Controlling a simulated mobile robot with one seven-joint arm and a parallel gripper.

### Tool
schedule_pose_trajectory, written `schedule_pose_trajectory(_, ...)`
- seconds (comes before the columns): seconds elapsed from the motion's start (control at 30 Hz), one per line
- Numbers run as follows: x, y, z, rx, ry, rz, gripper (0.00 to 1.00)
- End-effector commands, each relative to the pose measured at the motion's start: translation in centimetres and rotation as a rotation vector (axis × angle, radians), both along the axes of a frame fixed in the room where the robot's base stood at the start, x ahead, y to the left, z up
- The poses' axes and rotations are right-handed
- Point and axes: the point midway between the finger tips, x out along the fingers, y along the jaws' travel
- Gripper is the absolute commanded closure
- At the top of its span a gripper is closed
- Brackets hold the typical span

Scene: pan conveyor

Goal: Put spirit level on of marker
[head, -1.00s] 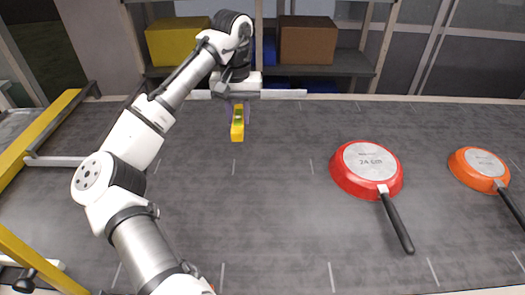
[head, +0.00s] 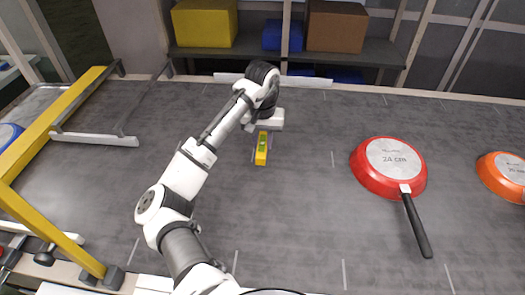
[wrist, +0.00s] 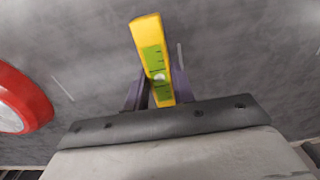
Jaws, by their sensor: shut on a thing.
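The spirit level is a small yellow bar with a green vial panel (head: 261,152). My gripper (head: 263,132) is shut on one end of it, and the other end points toward the near side of the belt. In the wrist view the level (wrist: 148,38) stands out from between the two dark purple fingers (wrist: 160,90). Whether it touches the belt or hangs just above it, I cannot tell. Short white lines such as this one (head: 332,159) mark the belt; I cannot tell which mark is the marker.
A red pan (head: 388,150) lies upside down on the grey belt (head: 310,215), right of my gripper, its handle toward me. An orange pan (head: 500,170) is at the right edge. A yellow frame (head: 50,130) stands at the left. The belt between is clear.

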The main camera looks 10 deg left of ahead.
Motion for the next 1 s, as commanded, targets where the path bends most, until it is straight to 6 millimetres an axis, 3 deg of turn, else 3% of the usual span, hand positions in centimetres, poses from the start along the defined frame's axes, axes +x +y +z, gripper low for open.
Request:
schedule_pose_trajectory(0.17,0.0,0.0,-1.2,0.000,0.001,0.001,0.99)
schedule_pose_trajectory(0.4,0.0,0.1,-4.4,0.002,0.001,0.001,0.99)
schedule_pose_trajectory(0.77,0.0,0.0,-4.9,-0.001,0.001,0.000,0.99)
schedule_pose_trajectory(0.8,0.0,0.0,-4.9,0.000,0.001,0.000,0.71)
schedule_pose_trajectory(0.93,0.0,0.0,-4.9,0.000,0.000,0.000,0.54)
schedule_pose_trajectory(1.0,0.0,0.0,-4.9,0.000,0.000,0.000,0.53)
